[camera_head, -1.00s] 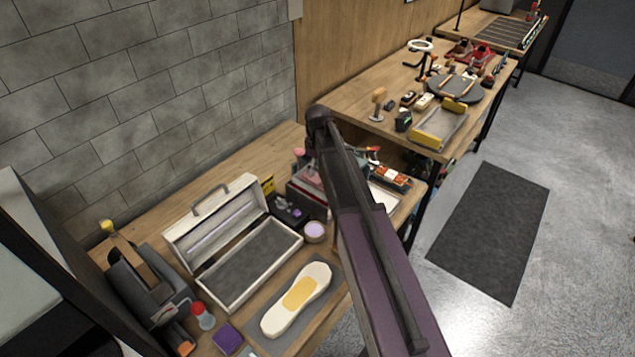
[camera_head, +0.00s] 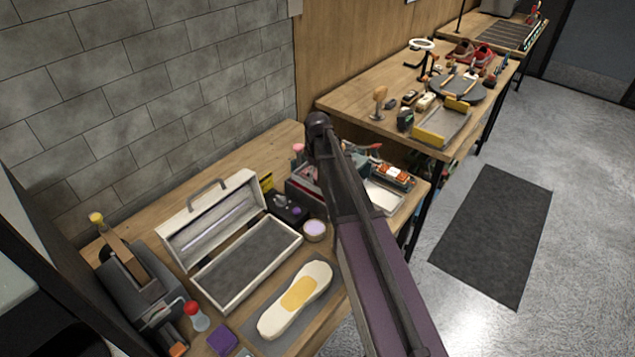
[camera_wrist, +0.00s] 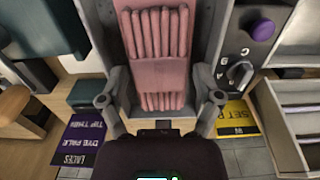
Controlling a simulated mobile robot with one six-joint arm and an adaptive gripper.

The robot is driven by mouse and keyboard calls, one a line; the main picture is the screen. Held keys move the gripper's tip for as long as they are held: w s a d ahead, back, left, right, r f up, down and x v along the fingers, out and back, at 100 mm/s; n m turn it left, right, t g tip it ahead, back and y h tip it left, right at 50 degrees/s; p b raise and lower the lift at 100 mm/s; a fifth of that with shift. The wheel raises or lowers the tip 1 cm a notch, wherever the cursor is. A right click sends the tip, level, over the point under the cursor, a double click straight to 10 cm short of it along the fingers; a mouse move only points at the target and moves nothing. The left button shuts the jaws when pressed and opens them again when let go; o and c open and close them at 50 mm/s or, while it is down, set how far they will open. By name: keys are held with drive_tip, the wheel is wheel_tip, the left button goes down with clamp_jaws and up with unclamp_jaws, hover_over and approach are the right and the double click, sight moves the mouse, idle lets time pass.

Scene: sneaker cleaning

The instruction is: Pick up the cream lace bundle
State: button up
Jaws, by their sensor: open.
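A bundle of upright strands with a wide band around its middle (camera_wrist: 158,72) is in the middle of the wrist view. It looks pink there, not cream; I see no clearly cream bundle. My gripper (camera_wrist: 156,20) is open, with one grey finger on each side of the bundle. I cannot tell whether either finger touches it. In the head view my own dark arm hides the gripper and the bundle.
A yellow sign (camera_wrist: 238,118) and a purple sign with LACES lettering (camera_wrist: 88,140) flank the gripper. A grey knob box (camera_wrist: 252,45) is at right. An open white case (camera_head: 215,290) and a pale sole with a yellow patch (camera_head: 297,300) occupy the near bench.

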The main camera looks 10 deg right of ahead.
drive_tip(key=shift+f, duration=0.1)
idle(0.6)
drive_tip(key=c, duration=0.8)
wheel_tip(320, 180, up, 4)
drive_tip(key=p, duration=0.3)
drive_tip(key=shift+f+p, duration=0.1)
drive_tip(key=shift+p, duration=0.3)
drive_tip(key=s+r+p, duration=0.1)
drive_tip(key=s, duration=1.5)
drive_tip(key=shift+r, duration=0.1)
